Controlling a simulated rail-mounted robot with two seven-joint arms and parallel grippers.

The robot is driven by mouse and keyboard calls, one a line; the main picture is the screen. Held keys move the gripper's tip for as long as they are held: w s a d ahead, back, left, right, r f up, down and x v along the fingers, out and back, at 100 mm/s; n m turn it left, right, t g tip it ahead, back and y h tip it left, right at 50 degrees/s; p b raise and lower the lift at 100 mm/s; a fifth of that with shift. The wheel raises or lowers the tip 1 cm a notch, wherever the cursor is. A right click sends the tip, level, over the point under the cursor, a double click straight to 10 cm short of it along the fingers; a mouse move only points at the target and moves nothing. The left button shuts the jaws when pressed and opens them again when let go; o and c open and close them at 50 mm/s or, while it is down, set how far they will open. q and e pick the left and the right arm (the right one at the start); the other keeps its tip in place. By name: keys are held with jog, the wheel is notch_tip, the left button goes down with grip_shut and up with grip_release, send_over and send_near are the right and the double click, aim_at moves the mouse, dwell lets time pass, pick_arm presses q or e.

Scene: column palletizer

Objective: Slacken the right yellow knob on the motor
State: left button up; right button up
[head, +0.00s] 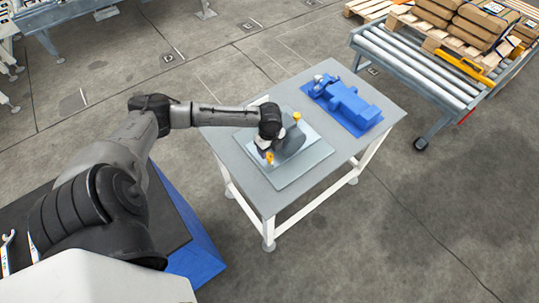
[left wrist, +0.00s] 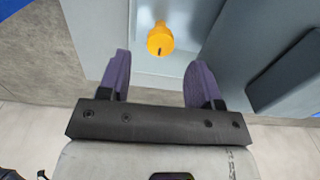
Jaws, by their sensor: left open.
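My left gripper (head: 265,150) is over the motor's near-left side, close to the near knob; my arm hides part of the motor. In the left wrist view my left gripper (left wrist: 158,65) is open, with two purple fingers. A yellow knob (left wrist: 160,39) lies just beyond the fingertips, between their lines, with nothing gripped. My right gripper is not in view.
The table (head: 226,141) also bears a blue machine part (head: 345,103) on a blue base, right of the motor. A roller conveyor (head: 420,70) with a pallet of brown sacks stands at upper right. Open floor lies right of the table.

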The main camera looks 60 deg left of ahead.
aim_at(269, 155)
pick_arm(q)
jog(key=shift+f+b, duration=0.35)
jog(key=shift+f, duration=1.75)
